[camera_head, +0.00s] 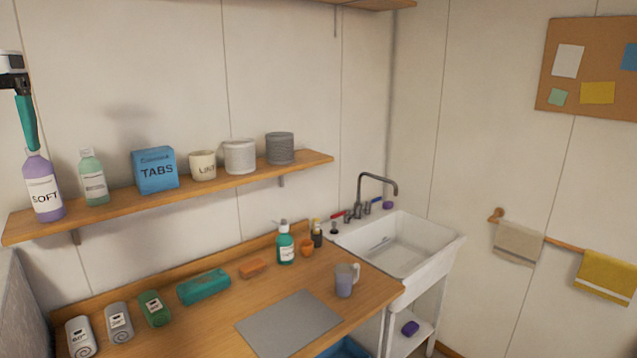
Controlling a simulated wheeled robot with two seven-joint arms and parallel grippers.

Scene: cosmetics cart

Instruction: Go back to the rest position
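My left gripper (32,145) is at the upper left edge of the head view, with one teal finger pointing down. Its fingertip is at the top of a purple bottle labelled SOFT (44,196), which stands upright on the wooden wall shelf (230,185). The fingertip overlaps the bottle's neck in the picture, and I cannot tell whether it touches. The second finger is not distinguishable, so the grip is unclear. My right gripper is out of view.
The shelf also holds a green bottle (94,180), a blue TABS box (155,170) and several round containers. Below, the wooden counter (215,315) carries rolled towels, a teal pack (203,287), a pump bottle (285,246) and a jug (344,282). A white sink (440,252) stands right.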

